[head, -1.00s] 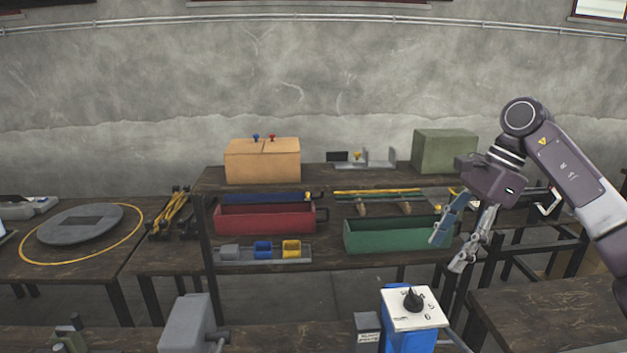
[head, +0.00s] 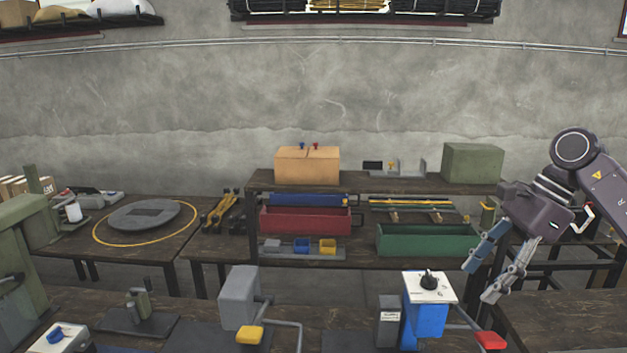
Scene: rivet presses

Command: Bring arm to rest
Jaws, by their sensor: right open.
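My right gripper (head: 489,274) hangs at the right of the head view, its two fingers spread and nothing between them. It points down and to the left, in front of the right end of the shelf. Its arm (head: 584,168) comes in from the right edge. A blue device with a black knob on a white top (head: 432,289) stands below and left of the fingers, apart from them in the picture. My left gripper does not show.
A green bin (head: 428,241) and a red bin (head: 305,221) sit on the shelf behind. A grey press part (head: 239,297), a red-tipped lever (head: 490,341) and a yellow-tipped lever (head: 249,336) stand in front. The bench at lower right (head: 567,325) looks clear.

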